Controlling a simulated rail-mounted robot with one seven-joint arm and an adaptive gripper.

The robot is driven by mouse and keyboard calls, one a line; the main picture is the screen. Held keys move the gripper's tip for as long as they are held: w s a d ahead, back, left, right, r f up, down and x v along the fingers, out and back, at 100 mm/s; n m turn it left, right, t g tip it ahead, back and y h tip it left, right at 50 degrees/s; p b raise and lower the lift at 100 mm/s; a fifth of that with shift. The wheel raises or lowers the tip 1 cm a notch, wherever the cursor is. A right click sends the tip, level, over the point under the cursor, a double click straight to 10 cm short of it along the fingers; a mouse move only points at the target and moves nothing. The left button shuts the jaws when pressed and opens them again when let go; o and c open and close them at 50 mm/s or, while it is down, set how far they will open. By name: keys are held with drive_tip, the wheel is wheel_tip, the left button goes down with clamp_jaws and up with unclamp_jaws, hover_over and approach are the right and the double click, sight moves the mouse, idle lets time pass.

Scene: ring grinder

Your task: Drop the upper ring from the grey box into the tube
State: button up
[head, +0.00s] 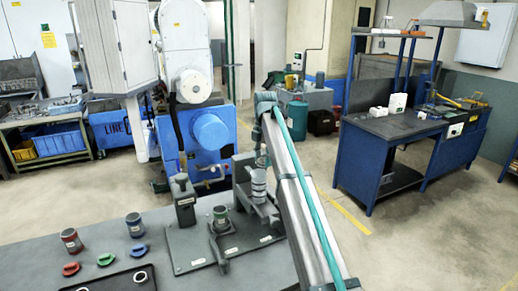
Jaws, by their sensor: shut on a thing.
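My gripper (262,157) is small and mostly hidden beside my silver arm link, low over the bench. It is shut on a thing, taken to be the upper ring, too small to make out. Just below it a silver banded cylinder (258,188), apparently the tube, stands upright by a dark grey bracket. I cannot tell whether gripper and cylinder touch. At the bottom left a dark grey tray-like box (108,281) is cut off by the picture edge. A pale ring (140,277) lies in it, and part of another pale round shape shows at its left.
A dark upright device (184,202) stands behind. The blue-and-white grinder (210,130) is beyond.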

sight(259, 166)
drive_tip(key=shift+w+a+r+n, duration=0.25)
drive_tip(key=shift+a+r+n, duration=0.05)
drive_tip(key=shift+a+n, duration=0.15)
drive_tip(key=shift+w+a+r+n, duration=0.25)
drive_tip(key=shift+a+n, duration=0.1)
drive_tip(key=shift+a, duration=0.05)
drive_tip(key=shift+f+b, duration=1.05)
drive_tip(key=shift+f, duration=1.6)
drive_tip(key=shift+f+p, duration=0.15)
drive_tip(key=shift+p, duration=0.3)
drive_tip(key=o, duration=1.7)
